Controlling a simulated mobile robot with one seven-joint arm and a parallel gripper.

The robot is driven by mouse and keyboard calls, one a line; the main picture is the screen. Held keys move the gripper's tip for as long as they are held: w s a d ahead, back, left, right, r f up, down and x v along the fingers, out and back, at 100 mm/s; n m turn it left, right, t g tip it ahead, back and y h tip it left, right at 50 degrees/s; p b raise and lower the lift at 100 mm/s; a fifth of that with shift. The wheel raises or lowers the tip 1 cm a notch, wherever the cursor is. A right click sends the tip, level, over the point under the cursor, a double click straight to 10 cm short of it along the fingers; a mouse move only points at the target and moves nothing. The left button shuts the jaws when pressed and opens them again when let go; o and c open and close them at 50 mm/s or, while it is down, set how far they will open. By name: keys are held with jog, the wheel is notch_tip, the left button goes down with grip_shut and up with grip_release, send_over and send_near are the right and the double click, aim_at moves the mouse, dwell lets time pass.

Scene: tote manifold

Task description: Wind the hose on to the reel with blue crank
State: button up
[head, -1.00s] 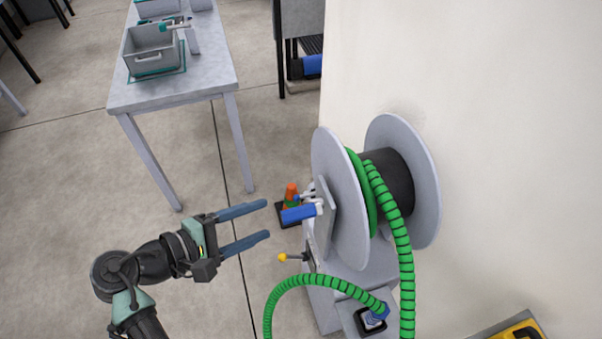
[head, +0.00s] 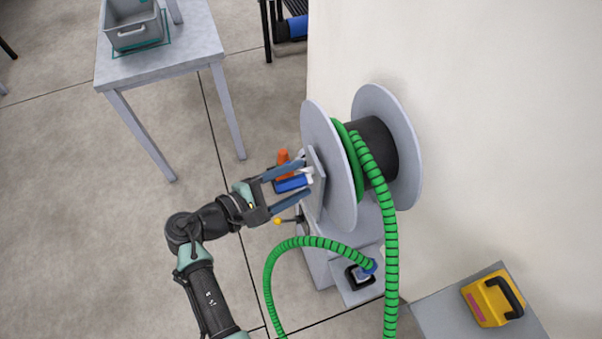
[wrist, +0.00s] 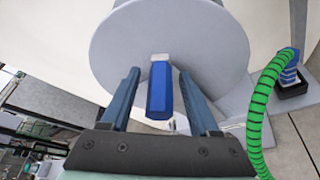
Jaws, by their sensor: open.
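The reel (head: 330,165) has grey discs and a dark drum, with a few turns of green hose (head: 390,240) on it. The hose hangs down in front, and a loop of it runs to a blue fitting at the lower right. The blue crank handle (head: 292,183) sticks out from the reel's left disc. My gripper (head: 297,182) is open, with one finger on each side of the handle. In the wrist view the blue handle (wrist: 160,92) lies between the two fingers, with gaps on both sides.
A yellow-knobbed lever (head: 278,221) sits just below my gripper. A grey table with a tote (head: 135,30) stands at upper left. A yellow case (head: 490,302) lies at lower right. The wall is behind the reel.

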jog(key=shift+x, duration=0.85)
grip_shut()
jog(key=shift+r, duration=0.1)
